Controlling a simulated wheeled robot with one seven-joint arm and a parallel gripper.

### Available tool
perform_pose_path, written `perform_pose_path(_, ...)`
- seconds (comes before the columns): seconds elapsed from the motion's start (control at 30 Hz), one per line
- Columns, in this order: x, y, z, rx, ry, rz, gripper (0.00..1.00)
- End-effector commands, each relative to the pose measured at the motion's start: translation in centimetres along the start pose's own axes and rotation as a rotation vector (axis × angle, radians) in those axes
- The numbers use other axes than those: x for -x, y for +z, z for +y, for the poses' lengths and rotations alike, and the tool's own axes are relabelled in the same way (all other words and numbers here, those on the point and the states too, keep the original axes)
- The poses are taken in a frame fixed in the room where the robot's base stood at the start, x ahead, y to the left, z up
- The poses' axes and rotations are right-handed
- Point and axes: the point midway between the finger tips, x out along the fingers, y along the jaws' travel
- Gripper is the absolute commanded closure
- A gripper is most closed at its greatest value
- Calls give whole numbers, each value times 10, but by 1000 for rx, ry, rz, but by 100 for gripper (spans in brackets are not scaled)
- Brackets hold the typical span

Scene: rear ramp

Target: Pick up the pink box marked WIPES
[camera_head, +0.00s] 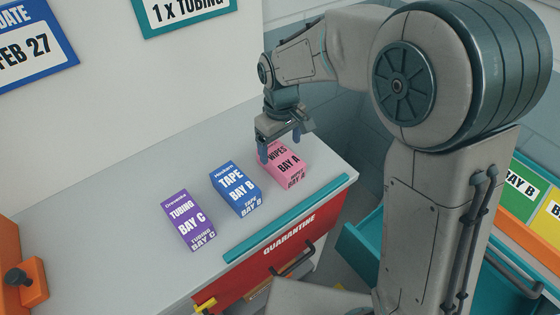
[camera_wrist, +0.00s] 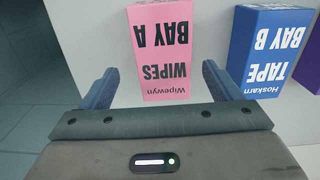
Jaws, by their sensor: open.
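The pink box marked WIPES and BAY A (camera_head: 284,164) stands on the counter at the right end of a row of boxes. My gripper (camera_head: 280,152) is over its far end in the head view and hides part of its top. In the wrist view the pink box (camera_wrist: 162,52) lies ahead of and between the two fingers of my gripper (camera_wrist: 158,86). The fingers are open, with a gap on each side of the box. I cannot tell how far down the fingers reach beside it.
A blue TAPE box (camera_head: 236,188) stands just left of the pink box, close to one finger in the wrist view. A purple TUBING box (camera_head: 188,220) is farther left. The counter (camera_head: 110,250) has a teal front strip (camera_head: 285,220) above a red QUARANTINE drawer (camera_head: 290,245).

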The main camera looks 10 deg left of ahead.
Motion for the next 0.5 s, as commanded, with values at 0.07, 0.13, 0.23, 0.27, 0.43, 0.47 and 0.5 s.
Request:
perform_pose_path(0.07,-6,2,-1,0,-1,-4,15)
perform_pose_path(0.13,-15,4,-3,0,-2,-5,15)
perform_pose_path(0.23,-31,6,-5,0,-2,-6,15)
perform_pose_path(0.27,-36,6,-5,-1,-2,-5,15)
perform_pose_path(0.43,-51,5,-4,-1,-1,-1,15)
perform_pose_path(0.47,-51,5,-4,-1,0,-1,15)
perform_pose_path(0.5,-52,5,-4,-1,0,-1,15)
